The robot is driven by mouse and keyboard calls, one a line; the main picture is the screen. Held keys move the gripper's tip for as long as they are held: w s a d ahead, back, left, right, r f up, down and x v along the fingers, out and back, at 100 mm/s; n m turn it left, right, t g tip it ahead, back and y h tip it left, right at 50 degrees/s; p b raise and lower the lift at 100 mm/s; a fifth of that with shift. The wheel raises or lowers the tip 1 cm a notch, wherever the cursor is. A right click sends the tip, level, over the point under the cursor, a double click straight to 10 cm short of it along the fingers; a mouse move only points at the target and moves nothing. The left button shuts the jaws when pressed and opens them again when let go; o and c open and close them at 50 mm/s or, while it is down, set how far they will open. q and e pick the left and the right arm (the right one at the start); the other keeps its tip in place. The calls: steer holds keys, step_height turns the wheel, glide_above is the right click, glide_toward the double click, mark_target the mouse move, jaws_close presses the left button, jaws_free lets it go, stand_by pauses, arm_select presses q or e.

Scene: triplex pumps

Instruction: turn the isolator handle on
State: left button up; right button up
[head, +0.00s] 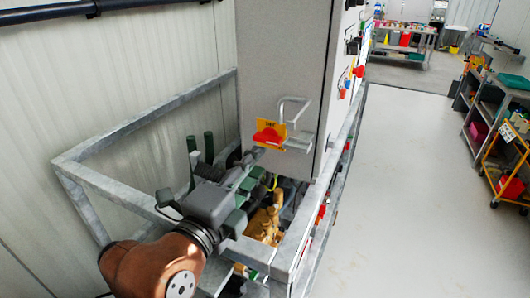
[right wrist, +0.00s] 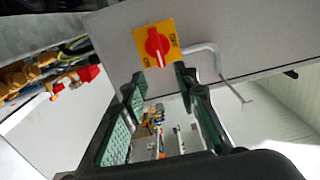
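The isolator handle is a red knob (head: 268,137) on a yellow plate (head: 274,126), mounted on the face of the grey cabinet. In the right wrist view the red handle (right wrist: 157,46) lies just beyond and between the fingertips, with its white marking toward the bottom. My right gripper (head: 251,158) is close in front of the handle, from the lower left in the head view. In the right wrist view the right gripper (right wrist: 161,76) has its two green-padded fingers apart with nothing between them. Contact with the handle cannot be told. My left gripper is not in view.
A bent metal bar (head: 298,125) sticks out beside the handle. The grey cabinet (head: 281,60) stands within a galvanized frame (head: 142,117), with brass pump parts (head: 264,224) below. Open floor (head: 405,190) lies to the right. An orange trolley (head: 508,165) stands at far right.

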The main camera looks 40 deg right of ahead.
steer(key=shift+v, duration=1.75)
steer(key=shift+r, duration=0.1)
